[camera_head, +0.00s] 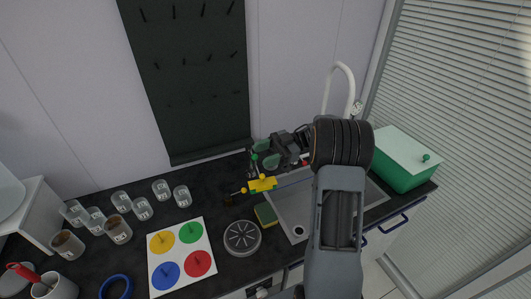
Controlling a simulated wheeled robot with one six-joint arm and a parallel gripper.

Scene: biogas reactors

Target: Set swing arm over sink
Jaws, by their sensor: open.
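The grey sink (291,209) is set into the dark worktop, partly hidden behind my arm. A white curved tap (341,80) rises behind it. A yellow bar-shaped piece (262,184) with a dark rod reaching left stands at the sink's left edge; I cannot tell for sure whether it is the swing arm. My gripper (260,154), dark with green pads, is open and points left, just above and behind the yellow piece. I see nothing between its fingers. Whether it touches the yellow piece is unclear.
A yellow-green sponge (265,215) and a round grey disc (242,238) lie left of the sink. A board with coloured circles (155,279) and several clear cups (142,209) are further left. A green box with a pale lid (399,158) stands right of the sink.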

